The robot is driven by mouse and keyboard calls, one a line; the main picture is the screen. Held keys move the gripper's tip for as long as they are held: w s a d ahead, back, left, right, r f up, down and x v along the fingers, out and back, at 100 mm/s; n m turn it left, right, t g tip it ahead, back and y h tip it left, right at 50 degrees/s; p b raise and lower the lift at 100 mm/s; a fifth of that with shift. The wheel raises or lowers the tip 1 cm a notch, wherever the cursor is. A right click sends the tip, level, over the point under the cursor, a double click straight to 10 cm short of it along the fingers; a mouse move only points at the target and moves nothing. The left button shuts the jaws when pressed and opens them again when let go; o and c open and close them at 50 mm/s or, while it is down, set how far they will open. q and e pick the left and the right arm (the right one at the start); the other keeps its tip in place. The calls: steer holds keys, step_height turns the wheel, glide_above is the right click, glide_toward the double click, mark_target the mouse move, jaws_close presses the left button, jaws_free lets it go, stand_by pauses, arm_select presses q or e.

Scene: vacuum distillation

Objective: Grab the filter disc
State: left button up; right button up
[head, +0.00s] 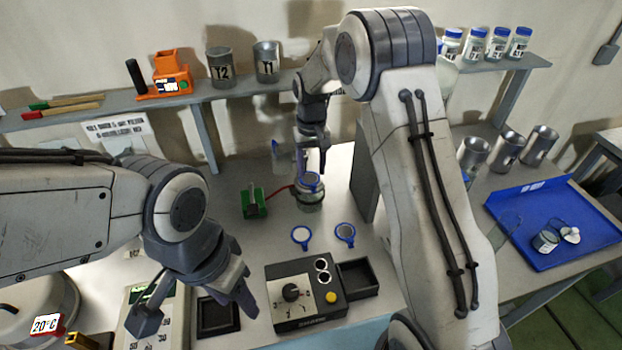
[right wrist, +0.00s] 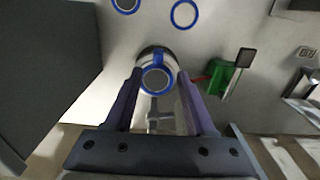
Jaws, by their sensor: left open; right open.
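A round filter disc with a blue rim (head: 311,179) sits on top of a glass vessel (head: 309,201) at the table's middle. My right gripper (head: 312,168) points down over it. In the right wrist view this disc (right wrist: 156,80) lies between the two open fingers, with a gap on both sides. My left gripper (head: 196,303) is open and empty above the front left of the table.
A green holder (head: 254,203) stands left of the vessel, with a red tube between them. A black control box (head: 300,296) with a knob is in front. A blue tray (head: 555,225) is at right. A shelf (head: 200,97) with metal cups runs behind.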

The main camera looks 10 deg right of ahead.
mark_target(313, 179)
steer(key=f+p, duration=0.1)
steer(key=f, duration=0.2)
steer(key=shift+s+d+f+p, duration=0.15)
steer(key=shift+d+f+p, duration=0.05)
steer(key=shift+f+p, duration=0.15)
steer(key=shift+f, duration=0.5)
jaws_close()
steer(key=shift+r, duration=0.2)
